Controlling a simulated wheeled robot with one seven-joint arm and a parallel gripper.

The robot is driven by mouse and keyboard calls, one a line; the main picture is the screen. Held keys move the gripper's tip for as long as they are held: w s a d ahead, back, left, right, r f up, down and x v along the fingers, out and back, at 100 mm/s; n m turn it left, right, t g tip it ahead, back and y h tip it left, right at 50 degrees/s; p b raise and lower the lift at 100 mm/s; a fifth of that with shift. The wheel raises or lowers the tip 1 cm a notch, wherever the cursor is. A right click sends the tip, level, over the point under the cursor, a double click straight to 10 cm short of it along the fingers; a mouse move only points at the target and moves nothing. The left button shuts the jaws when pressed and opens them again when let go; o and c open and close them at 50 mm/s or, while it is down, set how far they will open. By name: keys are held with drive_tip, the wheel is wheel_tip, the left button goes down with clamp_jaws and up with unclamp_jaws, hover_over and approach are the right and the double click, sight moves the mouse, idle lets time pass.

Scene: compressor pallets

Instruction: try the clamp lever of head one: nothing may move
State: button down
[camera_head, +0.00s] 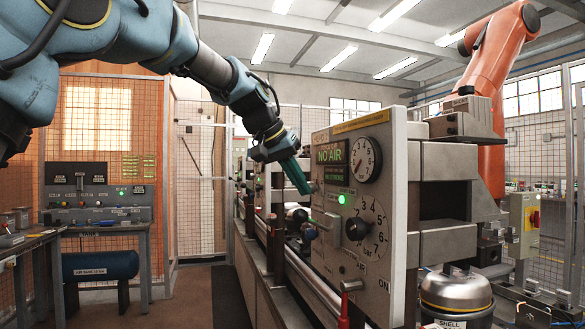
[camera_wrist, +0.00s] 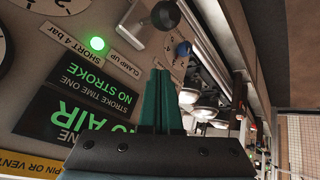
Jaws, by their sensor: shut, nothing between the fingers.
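The clamp lever, a pale bar with a black ball end (camera_wrist: 165,14), shows at the top of the wrist view beside the CLAMP UP label (camera_wrist: 123,63). My gripper (camera_head: 305,190) points down at the panel's left edge, above and left of the ball. In the wrist view its green fingers (camera_wrist: 160,72) are together and empty. A gap shows between the fingertips and the lever.
The panel carries a lit green lamp (camera_head: 341,199), a NO AIR sign (camera_head: 333,152) and a round gauge (camera_head: 366,159). An orange robot arm (camera_head: 495,60) stands behind. The floor (camera_head: 190,295) at left is clear.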

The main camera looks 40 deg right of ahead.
sight(312, 222)
drive_tip(key=f, duration=0.1)
drive_tip(key=s+a+f, duration=0.1)
drive_tip(key=f+p, duration=0.1)
drive_tip(key=shift+s+a+f, duration=0.25)
drive_tip(key=shift+s+f, duration=0.05)
drive_tip(key=shift+f, duration=0.05)
drive_tip(key=shift+f, duration=0.1)
idle(0.3)
drive_tip(key=shift+w+a+f+h+b, duration=0.15)
drive_tip(key=shift+h+b, duration=0.15)
drive_tip(key=shift+b, duration=0.5)
